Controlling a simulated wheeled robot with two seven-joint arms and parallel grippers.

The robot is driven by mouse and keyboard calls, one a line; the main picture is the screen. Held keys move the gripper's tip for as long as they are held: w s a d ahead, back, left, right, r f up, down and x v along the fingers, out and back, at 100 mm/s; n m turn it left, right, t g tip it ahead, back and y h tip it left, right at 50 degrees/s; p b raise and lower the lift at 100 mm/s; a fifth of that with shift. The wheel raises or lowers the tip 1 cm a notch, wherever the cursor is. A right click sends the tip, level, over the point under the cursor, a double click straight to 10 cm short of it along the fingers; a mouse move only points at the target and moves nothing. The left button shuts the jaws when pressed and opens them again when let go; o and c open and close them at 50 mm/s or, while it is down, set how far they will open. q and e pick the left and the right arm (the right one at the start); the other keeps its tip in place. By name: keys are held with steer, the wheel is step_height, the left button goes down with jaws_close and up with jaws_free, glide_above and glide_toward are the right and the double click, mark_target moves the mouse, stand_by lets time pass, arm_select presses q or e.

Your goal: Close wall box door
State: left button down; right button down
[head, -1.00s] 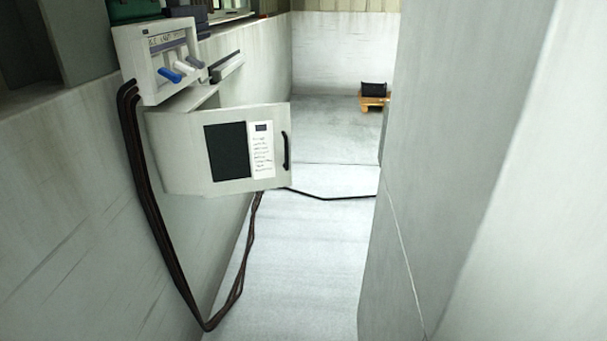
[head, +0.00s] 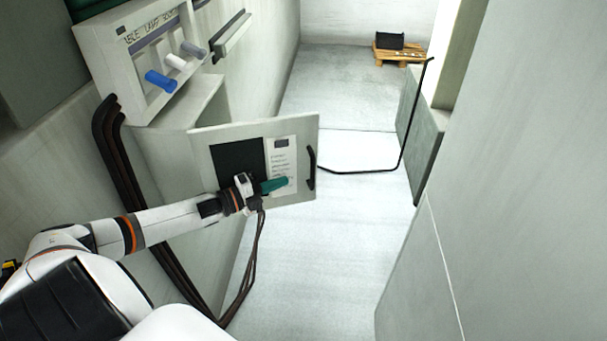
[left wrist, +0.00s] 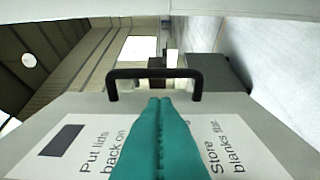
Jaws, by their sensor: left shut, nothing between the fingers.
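The wall box (head: 165,160) is on the left wall, low under a switch panel. Its pale grey door (head: 305,135) stands open, sticking out into the passage, with a dark panel, a white printed label (head: 283,155) and a black bar handle (head: 311,168) by its free edge. My left gripper (head: 285,182) has teal fingers shut and empty, in front of the door face over the label, left of the handle. In the left wrist view the fingertips (left wrist: 158,100) point toward the handle (left wrist: 155,74), just short of it in the picture; whether they touch the door I cannot tell. My right gripper is not in view.
A switch panel (head: 150,55) with blue and white levers sits above the box. Dark cables (head: 135,165) hang down the left wall. A pale wall (head: 520,190) bounds the right. The floor between is clear, with a pallet (head: 388,55) far back.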

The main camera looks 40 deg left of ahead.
mark_target(303, 173)
arm_select(q)
steer(key=b+x, duration=0.1)
steer(key=x, duration=0.2)
steer(key=b+x, duration=0.2)
steer(key=x, duration=0.1)
steer(key=shift+a+f, duration=0.15)
steer(key=shift+f, duration=0.1)
steer(key=shift+b+x, duration=0.3)
steer(key=shift+x, duration=0.75)
steer(key=shift+r, duration=0.15)
